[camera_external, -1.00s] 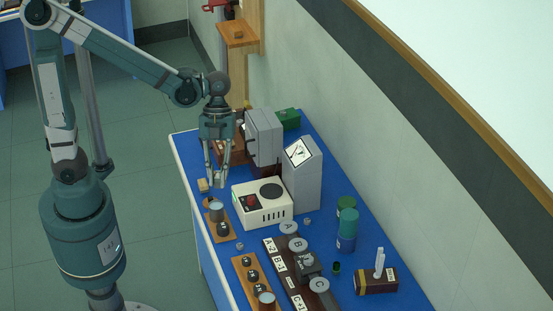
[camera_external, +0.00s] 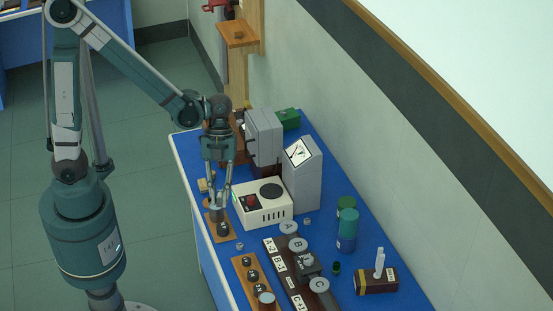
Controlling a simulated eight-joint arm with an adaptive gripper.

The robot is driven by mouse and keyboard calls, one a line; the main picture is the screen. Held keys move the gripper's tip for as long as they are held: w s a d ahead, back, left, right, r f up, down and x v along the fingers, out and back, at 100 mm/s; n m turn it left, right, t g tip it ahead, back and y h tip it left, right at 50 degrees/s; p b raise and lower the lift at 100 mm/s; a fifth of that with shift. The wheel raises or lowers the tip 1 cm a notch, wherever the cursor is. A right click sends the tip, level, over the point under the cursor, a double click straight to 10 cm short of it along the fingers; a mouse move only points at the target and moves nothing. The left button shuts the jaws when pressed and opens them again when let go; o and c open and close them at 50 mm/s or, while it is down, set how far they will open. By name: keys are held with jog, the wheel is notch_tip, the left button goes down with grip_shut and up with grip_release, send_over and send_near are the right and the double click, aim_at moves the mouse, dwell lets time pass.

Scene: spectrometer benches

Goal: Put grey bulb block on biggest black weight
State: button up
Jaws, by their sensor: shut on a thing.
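My gripper (camera_external: 219,206) points straight down over the left side of the blue bench. Its fingers are shut on a small grey block (camera_external: 219,212), which I take to be the grey bulb block; the fingers partly hide it. The block is at the top of the biggest black weight (camera_external: 217,221), which stands at the far end of a wooden board. The block and fingers hide much of this weight. I cannot tell whether block and weight touch. A smaller black weight (camera_external: 223,230) stands nearer on the same board.
A white box with a dark disc (camera_external: 264,203) stands close to the right of my gripper. Behind it are a grey cabinet (camera_external: 264,137) and a grey meter (camera_external: 302,180). A second wooden board (camera_external: 242,268) with several weights lies nearer. A small tan block (camera_external: 203,185) sits to the left.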

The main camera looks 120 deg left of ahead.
send_over(222, 228)
jog(key=shift+a+f+b, duration=0.1)
jog(key=shift+f+b, duration=0.2)
jog(key=shift+f, duration=2.6)
jog(key=shift+f, duration=0.15)
jog(key=shift+f, duration=1.95)
jog(key=shift+f+b, duration=0.15)
jog(key=shift+b, duration=0.25)
jog(key=o, duration=0.8)
jog(key=shift+o, duration=0.2)
jog(key=shift+r, duration=0.2)
jog(key=p+v, duration=0.1)
jog(key=v, duration=1.1)
